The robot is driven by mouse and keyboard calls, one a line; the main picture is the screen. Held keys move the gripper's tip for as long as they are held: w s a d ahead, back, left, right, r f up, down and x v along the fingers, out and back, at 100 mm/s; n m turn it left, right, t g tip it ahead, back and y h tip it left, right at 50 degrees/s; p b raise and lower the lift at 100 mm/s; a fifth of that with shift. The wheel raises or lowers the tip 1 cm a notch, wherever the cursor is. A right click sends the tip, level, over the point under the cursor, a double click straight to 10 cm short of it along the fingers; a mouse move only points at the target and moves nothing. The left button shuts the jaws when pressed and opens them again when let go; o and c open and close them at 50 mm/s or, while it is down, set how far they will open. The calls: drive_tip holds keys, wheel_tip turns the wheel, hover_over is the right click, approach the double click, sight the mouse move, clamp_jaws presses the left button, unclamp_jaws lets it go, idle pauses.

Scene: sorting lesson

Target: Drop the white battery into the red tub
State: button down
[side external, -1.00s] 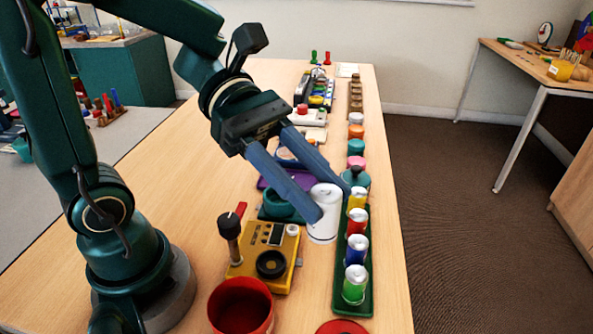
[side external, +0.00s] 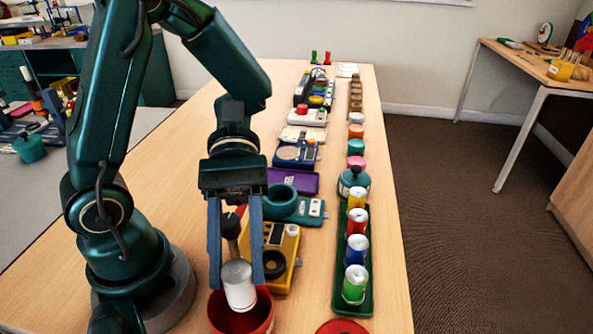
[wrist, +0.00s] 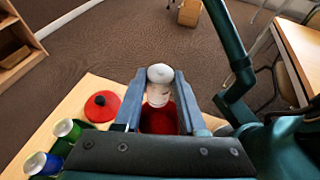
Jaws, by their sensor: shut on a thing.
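The white battery (side external: 238,283) is held between the fingers of my gripper (side external: 237,276), which is shut on it. It stands roughly upright, slightly tilted, over the red tub (side external: 262,320). In the side view its lower end overlaps the tub's opening; I cannot tell how far it reaches in. In the wrist view the battery (wrist: 159,90) is between my gripper's fingers (wrist: 158,95), with the red tub (wrist: 152,120) behind and below it.
A yellow device (side external: 284,258) with a dark knob stands just behind the tub. A red lid (side external: 341,327) lies at the front. The table's right edge is close to the rack.

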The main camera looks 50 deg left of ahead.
drive_tip(key=shift+f, duration=0.5)
drive_tip(key=shift+c, duration=2)
unclamp_jaws()
drive_tip(key=shift+v, duration=2.6)
